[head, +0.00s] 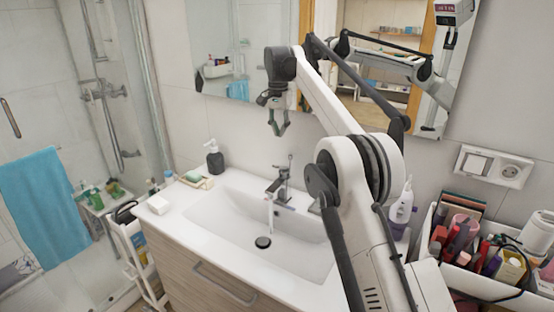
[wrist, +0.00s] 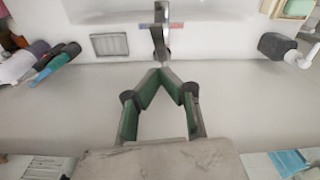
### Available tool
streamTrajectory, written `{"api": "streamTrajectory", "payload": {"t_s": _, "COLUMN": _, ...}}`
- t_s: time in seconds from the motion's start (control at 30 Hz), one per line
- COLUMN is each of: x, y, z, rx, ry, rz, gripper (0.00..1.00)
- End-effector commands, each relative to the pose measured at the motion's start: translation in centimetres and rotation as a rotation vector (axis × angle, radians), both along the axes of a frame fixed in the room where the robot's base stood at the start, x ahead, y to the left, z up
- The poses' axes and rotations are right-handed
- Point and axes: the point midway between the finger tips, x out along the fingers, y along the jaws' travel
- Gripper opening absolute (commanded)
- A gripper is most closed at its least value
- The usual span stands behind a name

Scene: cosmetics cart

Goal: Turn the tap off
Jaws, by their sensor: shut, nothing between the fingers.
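The chrome tap (head: 281,186) stands at the back of the white basin, with its thin lever raised at the top. A pale stream of water (head: 270,214) seems to fall from its spout. My gripper (head: 279,133) is in the air above the tap, near the mirror, apart from it and pointing down. In the wrist view its green fingers (wrist: 172,74) meet at the tips with nothing between them. The tap (wrist: 160,36) shows beyond the fingertips there, seen from above, with red and blue marks beside it.
A dark soap dispenser (head: 214,157) and a soap dish (head: 197,180) stand left of the basin (head: 215,213). A white bottle (head: 402,205) and a bin of cosmetics (head: 456,267) are at the right. The mirror (head: 232,48) hangs close behind my gripper. The air around the tap looks clear.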

Motion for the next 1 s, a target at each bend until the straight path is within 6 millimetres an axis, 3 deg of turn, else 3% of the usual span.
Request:
{"api": "streamTrajectory", "payload": {"t_s": 0.4, "x": 0.3, "y": -0.2, "z": -6.5, "rx": 0.000, "ry": 0.000, "rz": 0.000, "gripper": 0.00}}
{"api": "streamTrajectory", "payload": {"t_s": 0.7, "x": -1.2, "y": 0.4, "z": -8.9, "rx": 0.000, "ry": 0.000, "rz": 0.000, "gripper": 0.00}}
{"api": "streamTrajectory", "payload": {"t_s": 1.0, "x": -1.6, "y": 0.5, "z": -9.7, "rx": 0.000, "ry": 0.000, "rz": 0.000, "gripper": 0.00}}
